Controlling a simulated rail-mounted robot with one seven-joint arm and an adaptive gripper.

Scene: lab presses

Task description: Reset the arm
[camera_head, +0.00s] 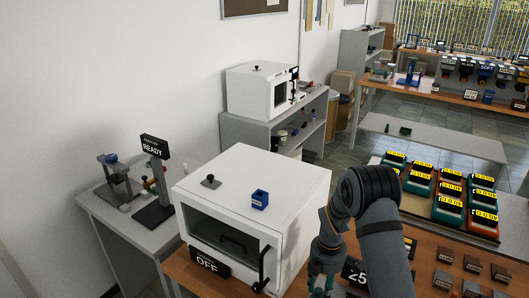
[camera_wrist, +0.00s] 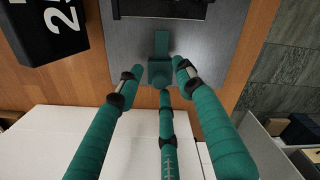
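My arm (camera_head: 385,235) reaches down at the lower middle of the head view, over the wooden bench beside the white oven-like box. My gripper (camera_wrist: 158,80) shows in the wrist view with three teal fingers spread apart. Nothing is visibly clamped between them. A teal piece with a block-like end (camera_wrist: 160,72) lies over a grey plate (camera_wrist: 215,45), just beyond the fingertips. I cannot tell whether a finger touches it. In the head view the fingers are small and partly cut off by the bottom edge.
The white box (camera_head: 300,190) with an OFF sign (camera_head: 207,264) and a blue block (camera_head: 260,198) on top stands close left of my arm. A dark numbered display (camera_wrist: 50,25) is near the gripper. Trays of yellow-labelled items (camera_head: 450,190) are at right. Floor shows behind.

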